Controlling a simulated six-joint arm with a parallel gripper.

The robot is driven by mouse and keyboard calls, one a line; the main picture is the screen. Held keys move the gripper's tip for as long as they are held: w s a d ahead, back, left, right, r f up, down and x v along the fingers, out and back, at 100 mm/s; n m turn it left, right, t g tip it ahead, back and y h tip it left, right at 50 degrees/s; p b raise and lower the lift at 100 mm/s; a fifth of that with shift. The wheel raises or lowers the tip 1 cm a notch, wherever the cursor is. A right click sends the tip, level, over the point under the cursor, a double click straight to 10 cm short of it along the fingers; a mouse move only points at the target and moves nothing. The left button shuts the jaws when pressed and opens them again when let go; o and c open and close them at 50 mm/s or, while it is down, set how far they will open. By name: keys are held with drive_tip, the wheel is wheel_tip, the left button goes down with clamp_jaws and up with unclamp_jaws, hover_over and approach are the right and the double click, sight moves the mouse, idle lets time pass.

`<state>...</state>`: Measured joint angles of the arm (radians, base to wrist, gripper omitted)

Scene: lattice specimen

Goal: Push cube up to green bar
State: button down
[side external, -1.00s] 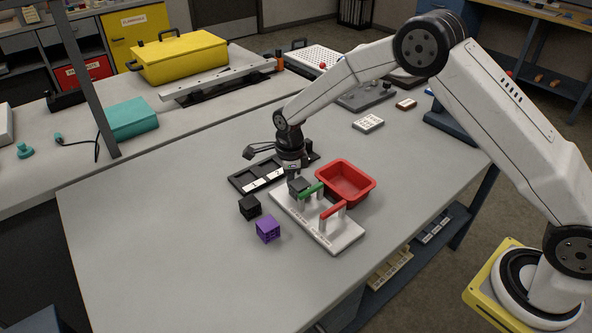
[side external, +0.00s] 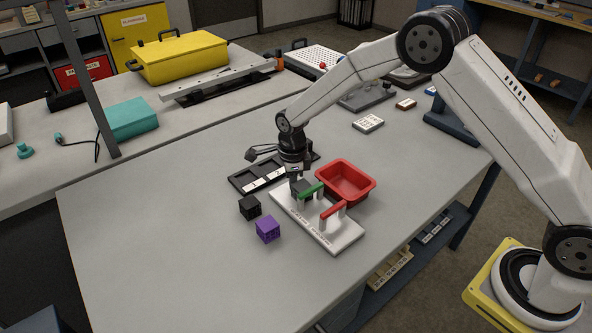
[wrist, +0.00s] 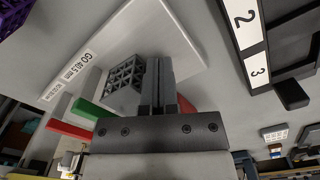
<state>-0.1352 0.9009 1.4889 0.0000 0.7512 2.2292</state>
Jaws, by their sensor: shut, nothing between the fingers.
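A dark grey lattice cube (side external: 299,187) sits on the white board (side external: 337,239), right beside the green bar (side external: 312,190). In the wrist view the cube (wrist: 125,82) shows its open lattice face, and the green bar (wrist: 90,109) runs just behind it. A small gap or contact between cube and bar cannot be told. My gripper (wrist: 159,80) is shut and empty, pointing down on the side of the cube away from the green bar, close against it. In the side view my gripper (side external: 293,177) partly hides behind the cube.
A red bar (side external: 333,210) stands on the same board beyond the green one. A red bin (side external: 368,190) stands close to the right. A black cube (side external: 250,207) and a purple cube (side external: 267,229) lie left of the board. A black numbered tray (side external: 243,182) is behind.

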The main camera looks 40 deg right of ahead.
drive_tip(key=shift+s, duration=0.4)
idle(0.7)
drive_tip(key=shift+w, duration=0.35)
drive_tip(key=shift+w, duration=0.25)
drive_tip(key=shift+r, duration=0.15)
drive_tip(key=shift+r, duration=3.35)
wheel_tip(320, 180, up, 8)
